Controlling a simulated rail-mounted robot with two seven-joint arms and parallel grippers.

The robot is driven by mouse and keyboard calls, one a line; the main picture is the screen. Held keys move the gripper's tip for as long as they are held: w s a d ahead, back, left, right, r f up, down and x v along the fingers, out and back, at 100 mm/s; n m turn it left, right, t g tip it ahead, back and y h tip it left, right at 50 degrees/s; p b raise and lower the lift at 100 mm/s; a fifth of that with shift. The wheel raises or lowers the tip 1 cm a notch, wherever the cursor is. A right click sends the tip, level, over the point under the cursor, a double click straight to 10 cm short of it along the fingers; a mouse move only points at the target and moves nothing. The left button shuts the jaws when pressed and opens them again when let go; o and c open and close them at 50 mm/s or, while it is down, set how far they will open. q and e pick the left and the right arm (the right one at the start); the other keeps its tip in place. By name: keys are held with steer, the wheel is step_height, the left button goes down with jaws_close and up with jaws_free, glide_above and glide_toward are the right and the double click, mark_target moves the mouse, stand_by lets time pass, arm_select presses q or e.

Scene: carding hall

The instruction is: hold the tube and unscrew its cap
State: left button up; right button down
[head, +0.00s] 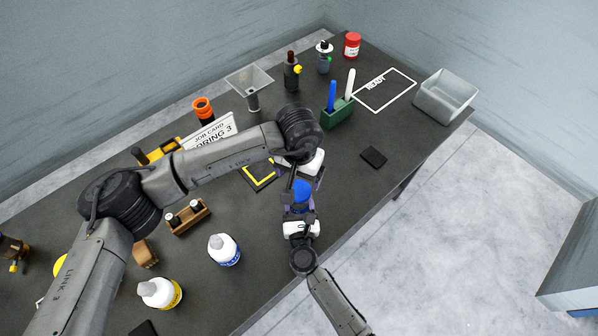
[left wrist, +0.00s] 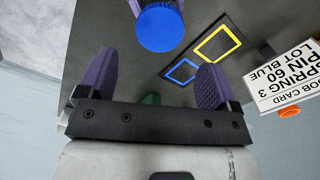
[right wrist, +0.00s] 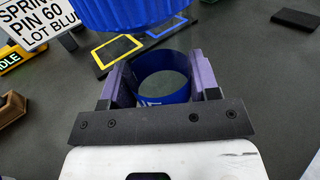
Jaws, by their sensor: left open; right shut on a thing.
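The tube (right wrist: 163,80) shows as a blue-banded cylinder between the purple fingers of my right gripper (right wrist: 162,72), which is shut on it. The blue ribbed cap (head: 302,191) is above the right gripper in the head view. The cap fills part of the top edge in the right wrist view (right wrist: 130,10). I cannot tell how tightly it sits on the tube. My left gripper (head: 304,177) is close to the cap. In the left wrist view its fingers (left wrist: 156,70) are apart and empty, and the cap (left wrist: 160,28) lies beyond them. Most of the tube is hidden in the head view.
A dark mat with yellow and blue squares (head: 259,175) lies behind the grippers. White bottles (head: 224,250) and a wooden rack (head: 188,216) stand left. A green pen holder (head: 337,113), a black block (head: 373,157) and a grey bin (head: 446,96) are right. The table's front edge is close.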

mark_target(299, 190)
arm_select(q)
steer(key=shift+f+m, duration=0.3)
steer(key=shift+m, duration=0.1)
steer(key=shift+f, duration=3.7)
steer(key=shift+c, duration=0.5)
